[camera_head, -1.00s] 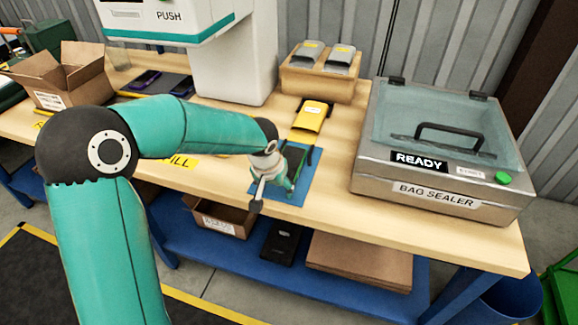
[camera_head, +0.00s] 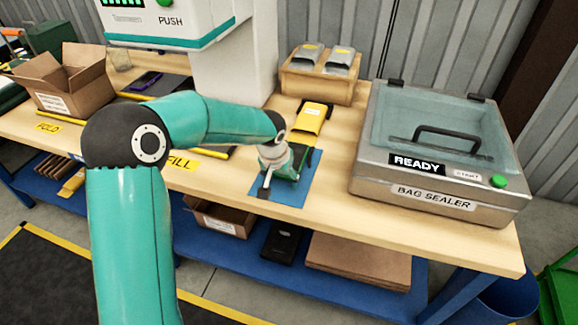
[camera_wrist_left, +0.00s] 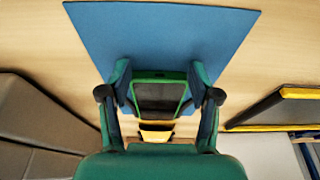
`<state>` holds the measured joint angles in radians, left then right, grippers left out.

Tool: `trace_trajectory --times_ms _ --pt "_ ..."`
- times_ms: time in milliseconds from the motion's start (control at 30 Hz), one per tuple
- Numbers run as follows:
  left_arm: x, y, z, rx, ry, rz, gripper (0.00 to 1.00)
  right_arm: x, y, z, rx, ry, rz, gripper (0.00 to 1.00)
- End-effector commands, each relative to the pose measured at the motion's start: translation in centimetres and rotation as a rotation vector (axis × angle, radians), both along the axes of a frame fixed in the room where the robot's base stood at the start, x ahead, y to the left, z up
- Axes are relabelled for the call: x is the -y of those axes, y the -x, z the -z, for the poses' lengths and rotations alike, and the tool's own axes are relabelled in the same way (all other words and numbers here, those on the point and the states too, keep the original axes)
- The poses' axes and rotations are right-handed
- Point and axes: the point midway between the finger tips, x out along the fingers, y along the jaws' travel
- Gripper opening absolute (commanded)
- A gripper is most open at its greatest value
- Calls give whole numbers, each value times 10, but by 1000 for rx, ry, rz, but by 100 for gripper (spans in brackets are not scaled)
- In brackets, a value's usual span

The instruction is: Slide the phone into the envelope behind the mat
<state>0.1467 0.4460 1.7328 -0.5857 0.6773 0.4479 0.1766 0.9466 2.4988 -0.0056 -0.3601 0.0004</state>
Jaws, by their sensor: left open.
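A blue mat (camera_head: 292,190) lies on the wooden bench. The yellow envelope (camera_head: 312,121) lies just behind it in the head view. My left gripper (camera_head: 288,168) is low over the mat. In the left wrist view, the phone (camera_wrist_left: 159,96), dark with a green rim, lies between the spread fingers (camera_wrist_left: 160,84). The fingers are open; I cannot tell whether either touches it. The mat (camera_wrist_left: 165,35) fills the top of that view, and a pale yellow piece, probably the envelope (camera_wrist_left: 156,133), shows below the phone. My wrist mostly hides the phone in the head view. My right gripper is not in view.
The bag sealer (camera_head: 440,150) stands to the right of the mat. A wooden holder (camera_head: 320,84) with grey-and-yellow envelopes stands behind the envelope. A white machine (camera_head: 235,65) is at the back left, and an open carton (camera_head: 66,84) stands further left.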

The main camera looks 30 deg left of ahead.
Motion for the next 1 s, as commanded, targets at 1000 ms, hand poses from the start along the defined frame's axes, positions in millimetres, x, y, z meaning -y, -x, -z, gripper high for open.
trace_trajectory --times_ms 1000 --pt "-8 -32 -1 1 -1 1 62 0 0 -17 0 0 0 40"
